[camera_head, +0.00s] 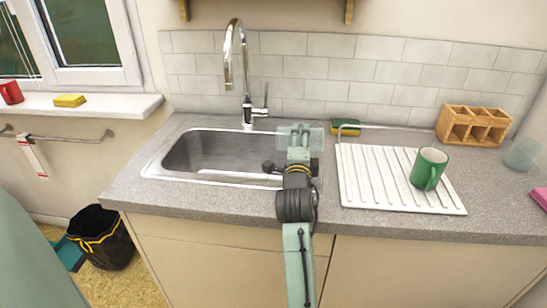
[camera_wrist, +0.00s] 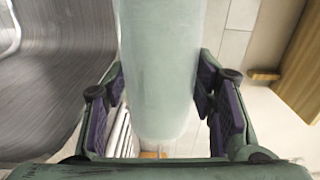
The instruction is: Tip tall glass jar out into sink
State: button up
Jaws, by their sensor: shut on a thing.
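The tall glass jar (camera_wrist: 160,65) is pale green and see-through. In the wrist view it runs from the top edge down between my fingers. My gripper (camera_wrist: 163,103) is shut on it, with a purple pad on each side. In the head view my gripper (camera_head: 299,150) is over the right end of the sink, and the jar (camera_head: 284,131) shows faintly as a pale shape lying sideways across it. I cannot tell whether anything is in the jar. The steel sink (camera_head: 215,152) is below and left of my gripper; it also shows in the wrist view (camera_wrist: 45,75).
A chrome tap (camera_head: 246,100) stands behind the sink. To the right are a white draining board (camera_head: 375,185) with a green mug (camera_head: 428,168), a sponge (camera_head: 345,127), a wooden rack (camera_head: 473,125) and a clear glass (camera_head: 522,153). A black bin (camera_head: 100,235) is on the floor at left.

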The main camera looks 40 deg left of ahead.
aim_at(289, 134)
jog(key=shift+w+d+r, duration=0.1)
jog(key=shift+d+r, duration=0.05)
jog(key=shift+d, duration=0.05)
jog(key=shift+r+n+p, duration=0.2)
jog(key=shift+n+p, duration=0.15)
jog(key=shift+n, duration=0.25)
jog(key=shift+s+a+f+n, duration=0.25)
jog(key=shift+f+n, duration=0.2)
jog(key=shift+n, duration=0.35)
jog(key=shift+a+r+n+p, duration=0.3)
jog(key=shift+r+n+p, duration=0.15)
jog(key=shift+n, duration=0.15)
jog(key=n, duration=0.2)
jog(key=s+a+r+n+p, duration=0.1)
jog(key=shift+a+n, duration=0.3)
jog(key=shift+n, duration=0.1)
jog(key=shift+s+a+r+n+p, duration=0.15)
jog(key=shift+r+n+p, duration=0.15)
jog(key=shift+p, duration=0.1)
jog(key=shift+f, duration=0.1)
